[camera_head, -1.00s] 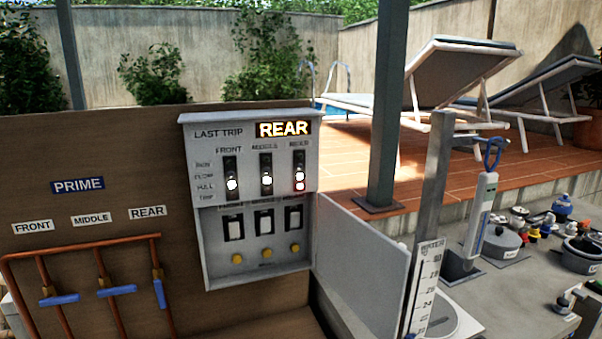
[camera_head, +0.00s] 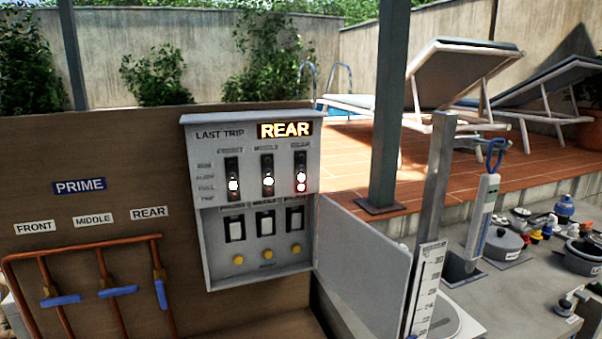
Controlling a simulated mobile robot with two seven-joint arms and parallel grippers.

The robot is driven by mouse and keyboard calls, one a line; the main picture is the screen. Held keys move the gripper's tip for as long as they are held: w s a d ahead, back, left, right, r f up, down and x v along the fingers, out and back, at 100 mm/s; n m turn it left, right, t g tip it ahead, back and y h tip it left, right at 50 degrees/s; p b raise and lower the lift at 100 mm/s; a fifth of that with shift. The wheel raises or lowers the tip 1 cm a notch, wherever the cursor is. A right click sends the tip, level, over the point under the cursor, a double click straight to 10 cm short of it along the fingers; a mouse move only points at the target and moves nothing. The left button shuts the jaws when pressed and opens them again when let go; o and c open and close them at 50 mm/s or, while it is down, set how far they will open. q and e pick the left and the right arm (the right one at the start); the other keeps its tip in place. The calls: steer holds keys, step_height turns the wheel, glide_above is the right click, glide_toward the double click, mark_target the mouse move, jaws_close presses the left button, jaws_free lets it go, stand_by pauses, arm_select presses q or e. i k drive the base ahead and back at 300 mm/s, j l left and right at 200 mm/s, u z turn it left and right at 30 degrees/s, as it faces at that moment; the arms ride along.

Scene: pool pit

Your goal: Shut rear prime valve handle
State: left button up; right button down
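The rear prime valve handle (camera_head: 161,294) is blue and stands roughly vertical, in line with its copper pipe under the REAR label (camera_head: 149,212). The front valve handle (camera_head: 60,300) and middle valve handle (camera_head: 118,291) are also blue and lie roughly crosswise to their pipes. All three sit on copper pipework (camera_head: 90,249) on a brown board below the PRIME sign (camera_head: 79,186). Neither of my grippers is in view.
A grey control box (camera_head: 252,200) with a lit REAR display hangs right of the valves. Its open door (camera_head: 362,262) swings out to the right. A grey post (camera_head: 387,110) stands behind. Pots and fittings (camera_head: 503,243) lie on the right-hand surface.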

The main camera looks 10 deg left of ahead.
mark_target(159, 284)
steer(key=u, duration=1.25)
steer(key=j+u, duration=0.1)
steer(key=j, duration=0.45)
steer(key=i+j+u, duration=0.1)
steer(key=j, duration=0.45)
steer(key=i+j+u, duration=0.1)
steer(key=j, duration=0.45)
steer(key=i+l, duration=0.15)
steer(key=l, duration=0.15)
steer(key=i+l, duration=0.15)
steer(key=l, duration=0.2)
